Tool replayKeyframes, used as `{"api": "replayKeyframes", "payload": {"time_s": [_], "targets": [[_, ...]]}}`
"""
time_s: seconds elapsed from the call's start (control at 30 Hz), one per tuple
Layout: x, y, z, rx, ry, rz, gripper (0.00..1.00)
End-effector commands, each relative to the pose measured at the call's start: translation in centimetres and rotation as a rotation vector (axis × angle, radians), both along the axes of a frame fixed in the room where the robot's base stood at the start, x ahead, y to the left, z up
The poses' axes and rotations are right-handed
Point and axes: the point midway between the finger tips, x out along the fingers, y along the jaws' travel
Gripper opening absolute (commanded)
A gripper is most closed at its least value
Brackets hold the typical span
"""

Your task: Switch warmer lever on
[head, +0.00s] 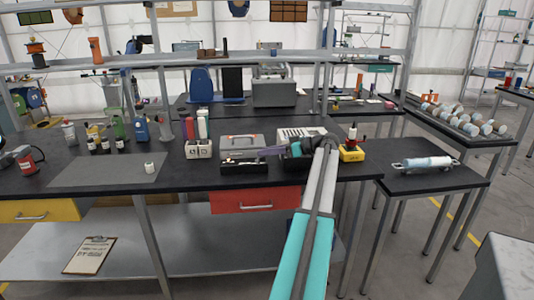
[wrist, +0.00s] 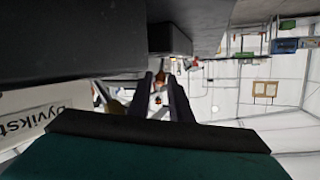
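My gripper (head: 264,152) reaches in from the right and points left, at the front of a low dark device with a grey top (head: 241,145) that may be the warmer. In the wrist view, the two dark fingers of my gripper (wrist: 160,76) stand apart with nothing held between them. A dark block (wrist: 170,39) shows just beyond the fingertips, beside a large dark surface (wrist: 70,40). I cannot make out the lever clearly in either view. My arm hides part of the bench to the right of the device.
A white slotted unit (head: 300,134) stands behind my gripper, and a yellow box (head: 351,154) stands to its right. A grey mat (head: 105,176) leaves free room further left.

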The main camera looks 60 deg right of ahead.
Motion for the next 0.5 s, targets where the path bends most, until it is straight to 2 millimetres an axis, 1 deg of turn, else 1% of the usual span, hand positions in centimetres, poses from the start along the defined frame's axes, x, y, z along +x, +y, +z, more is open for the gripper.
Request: {"api": "replayKeyframes", "payload": {"time_s": [0.33, 0.5], "targets": [[-0.09, 0.02, -0.07, 0.0, 0.003, 0.002, 0.21], [-0.81, -0.17, 0.1, 0.0, 0.003, 0.002, 0.21]]}}
